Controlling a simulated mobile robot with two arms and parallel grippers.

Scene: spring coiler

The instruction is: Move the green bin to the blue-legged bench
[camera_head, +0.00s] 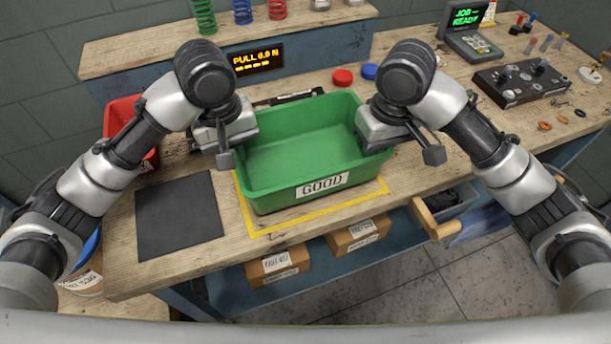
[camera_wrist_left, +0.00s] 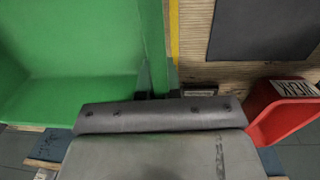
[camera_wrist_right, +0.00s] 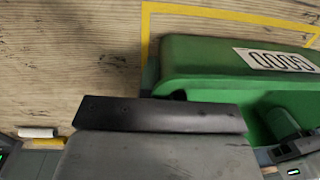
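The green bin (camera_head: 300,150), labelled GOOD, stands upright and empty on the wooden bench top (camera_head: 130,265), inside a yellow outline. I cannot tell whether it is slightly raised. The bench has blue parts below its top. My left gripper (camera_head: 238,145) is at the bin's left wall; in the left wrist view its fingers (camera_wrist_left: 160,90) close on either side of the green wall. My right gripper (camera_head: 378,140) is at the right wall; in the right wrist view its fingers (camera_wrist_right: 163,90) pinch the bin's wall. The fingertips are largely hidden in the head view.
A dark mat (camera_head: 180,215) lies left of the bin, with a red bin (camera_head: 125,120) behind it. Red (camera_head: 342,77) and blue caps lie behind. A control box (camera_head: 520,80) stands at right. An open drawer (camera_head: 440,215) juts out at the front right.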

